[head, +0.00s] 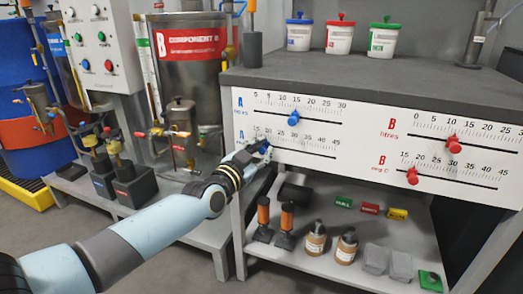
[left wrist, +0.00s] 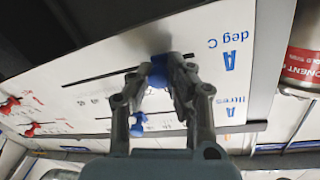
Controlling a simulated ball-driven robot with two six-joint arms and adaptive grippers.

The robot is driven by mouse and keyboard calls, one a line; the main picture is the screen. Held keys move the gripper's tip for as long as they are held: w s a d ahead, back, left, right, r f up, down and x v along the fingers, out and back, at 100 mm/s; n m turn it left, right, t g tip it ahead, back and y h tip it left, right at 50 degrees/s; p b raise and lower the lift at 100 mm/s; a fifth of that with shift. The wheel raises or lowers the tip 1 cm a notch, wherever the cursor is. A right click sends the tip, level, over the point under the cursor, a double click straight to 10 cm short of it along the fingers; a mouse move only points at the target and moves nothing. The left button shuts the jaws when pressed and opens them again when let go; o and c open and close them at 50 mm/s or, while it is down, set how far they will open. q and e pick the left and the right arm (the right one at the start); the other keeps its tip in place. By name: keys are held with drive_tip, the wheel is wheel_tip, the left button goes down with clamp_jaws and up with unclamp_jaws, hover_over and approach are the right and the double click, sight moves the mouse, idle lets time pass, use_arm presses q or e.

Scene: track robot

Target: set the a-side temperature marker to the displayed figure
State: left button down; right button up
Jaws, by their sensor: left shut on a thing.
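My left gripper (head: 261,151) is at the left end of the lower A scale on the white panel (head: 365,147). In the left wrist view, the gripper (left wrist: 160,76) is shut on the blue A deg C marker (left wrist: 158,72), with a finger on each side of it. In the head view the gripper mostly hides this marker, so its exact reading cannot be told. The blue A litres marker (head: 293,118) sits above, near 15, apart from the gripper. My right gripper is not in view.
The red B litres marker (head: 453,144) and red B deg C marker (head: 412,176) are further right on the panel. Three lidded tubs, including a green one (head: 383,39), stand on the bench top. Bottles and blocks lie on the shelf below. A steel tank (head: 188,85) stands left.

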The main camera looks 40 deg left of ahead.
sight(304, 151)
use_arm(q)
drive_tip(key=shift+w+d, duration=0.1)
drive_tip(key=shift+d, duration=0.1)
drive_tip(key=d, duration=0.2)
drive_tip(key=w+d+p, duration=0.1)
drive_tip(key=d, duration=0.2)
drive_tip(key=w+d+p, duration=0.1)
drive_tip(key=d, duration=0.2)
drive_tip(key=shift+r, duration=0.1)
drive_tip(key=shift+d, duration=0.3)
